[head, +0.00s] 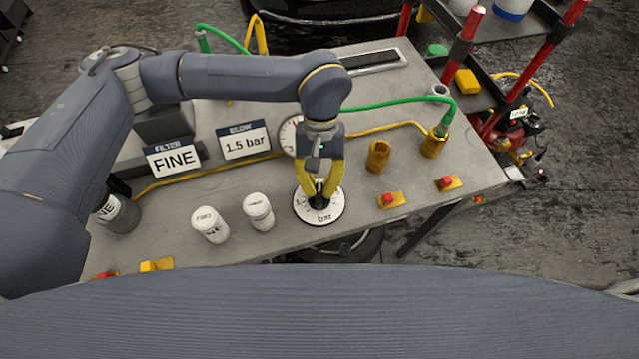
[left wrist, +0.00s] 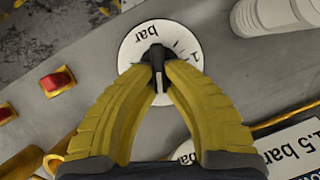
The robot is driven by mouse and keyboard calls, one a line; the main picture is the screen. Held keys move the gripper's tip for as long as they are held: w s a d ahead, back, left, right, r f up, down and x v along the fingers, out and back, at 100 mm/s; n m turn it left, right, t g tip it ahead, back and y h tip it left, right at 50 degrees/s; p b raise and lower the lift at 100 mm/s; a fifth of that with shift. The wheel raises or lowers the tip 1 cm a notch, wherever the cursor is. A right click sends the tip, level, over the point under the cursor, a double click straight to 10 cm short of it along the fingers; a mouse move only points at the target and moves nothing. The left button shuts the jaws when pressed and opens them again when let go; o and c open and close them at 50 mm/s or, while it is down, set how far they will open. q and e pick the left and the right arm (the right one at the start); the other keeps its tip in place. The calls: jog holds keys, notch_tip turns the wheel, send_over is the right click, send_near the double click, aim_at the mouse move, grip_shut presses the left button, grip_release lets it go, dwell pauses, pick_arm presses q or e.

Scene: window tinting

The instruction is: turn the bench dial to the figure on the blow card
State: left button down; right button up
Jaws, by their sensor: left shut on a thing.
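The bench dial (head: 320,215) is a white disc marked "bar" near the front edge of the grey bench; it also shows in the left wrist view (left wrist: 135,45). My left gripper (head: 318,198) comes down from above with its yellow fingers shut on the dial's black knob (left wrist: 157,62). The fingers and knob hide part of the dial's figures, so I cannot tell its setting. The blow card (head: 244,143) stands behind and left of the dial and reads "1.5 bar". My right gripper is not in view.
The filter card (head: 173,158) reads "FINE". Two white canisters (head: 258,211) stand left of the dial. A round gauge (head: 290,135) is partly hidden behind my gripper. Red buttons on yellow plates (head: 391,199) and a brass cup (head: 378,156) are to the right. Hoses cross the bench.

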pick_arm(q)
jog(key=n+h, duration=0.1)
jog(key=n, duration=0.1)
jog(key=n+h, duration=0.1)
jog(key=n, duration=0.1)
jog(key=shift+a+n, duration=0.4)
jog(key=n, duration=0.1)
jog(key=n+t+h, duration=0.1)
jog(key=n, duration=0.1)
jog(key=shift+s+a+n, duration=0.2)
jog(key=shift+n, duration=0.1)
jog(key=n, duration=0.1)
jog(key=n+t+h, duration=0.1)
jog(key=n, duration=0.1)
jog(key=shift+s+a+n, duration=0.1)
jog(key=shift+s+n, duration=0.1)
jog(key=shift+n, duration=0.1)
jog(key=shift+s+a+n+t, duration=0.15)
jog(key=shift+n+t, duration=0.55)
jog(key=shift+n, duration=1.2)
jog(key=c, duration=1.4)
grip_release()
jog(key=shift+c, duration=0.2)
